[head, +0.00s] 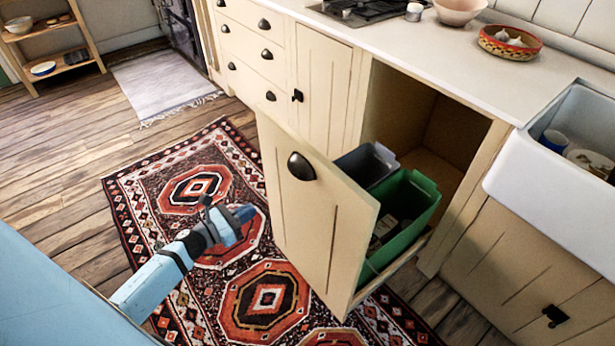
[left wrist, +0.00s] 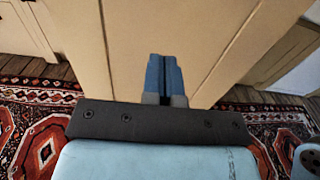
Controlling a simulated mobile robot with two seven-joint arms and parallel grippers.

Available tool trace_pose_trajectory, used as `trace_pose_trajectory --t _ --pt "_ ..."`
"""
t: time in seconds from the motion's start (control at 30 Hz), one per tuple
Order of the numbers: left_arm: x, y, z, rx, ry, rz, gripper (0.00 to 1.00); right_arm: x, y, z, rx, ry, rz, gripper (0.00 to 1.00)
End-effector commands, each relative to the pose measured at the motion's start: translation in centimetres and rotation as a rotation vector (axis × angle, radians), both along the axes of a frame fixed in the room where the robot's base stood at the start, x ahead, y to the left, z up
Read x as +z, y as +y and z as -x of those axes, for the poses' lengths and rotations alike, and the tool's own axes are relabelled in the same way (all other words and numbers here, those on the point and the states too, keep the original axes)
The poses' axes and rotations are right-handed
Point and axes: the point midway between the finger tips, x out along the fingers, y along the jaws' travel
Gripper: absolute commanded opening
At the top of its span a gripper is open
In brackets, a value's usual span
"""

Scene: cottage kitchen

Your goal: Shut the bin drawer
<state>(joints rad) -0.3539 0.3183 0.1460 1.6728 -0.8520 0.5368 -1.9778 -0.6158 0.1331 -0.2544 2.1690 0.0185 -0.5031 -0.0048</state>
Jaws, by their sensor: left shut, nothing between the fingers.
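The bin drawer (head: 318,222) stands pulled out from the cream cabinet, its panel front facing my left arm. A dark cup handle (head: 301,167) sits near the top of the front. Behind the front are a green bin (head: 408,205) with some items inside and a grey bin (head: 366,166). My left gripper (head: 246,213) is shut and empty, to the left of the drawer front. In the left wrist view the shut fingers (left wrist: 165,75) point at the cream drawer front (left wrist: 215,35); I cannot tell whether they touch it. My right gripper is not in view.
The open cabinet bay (head: 425,120) is behind the bins. A white sink (head: 560,180) is on the right. A patterned rug (head: 150,190) covers the floor around the drawer. The floor at the left is clear.

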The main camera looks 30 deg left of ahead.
Motion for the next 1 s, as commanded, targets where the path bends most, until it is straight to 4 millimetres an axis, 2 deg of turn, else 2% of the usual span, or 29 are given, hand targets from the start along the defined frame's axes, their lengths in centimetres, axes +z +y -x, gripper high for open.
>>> trace_pose_trajectory --t 0.17,0.5,0.7,1.0 --pt "0.1 -0.6 -1.7 -0.004 -0.009 -0.014 0.00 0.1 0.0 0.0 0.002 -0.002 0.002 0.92" --pt "0.2 -3.4 -8.4 -0.004 -0.008 -0.010 0.00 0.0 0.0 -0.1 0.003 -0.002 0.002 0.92" --pt "0.2 -4.7 -11.4 -0.003 -0.007 -0.010 0.00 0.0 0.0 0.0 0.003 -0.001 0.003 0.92" --pt "0.1 -5.3 -12.9 -0.002 -0.005 -0.009 0.00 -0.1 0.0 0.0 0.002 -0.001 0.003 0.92"
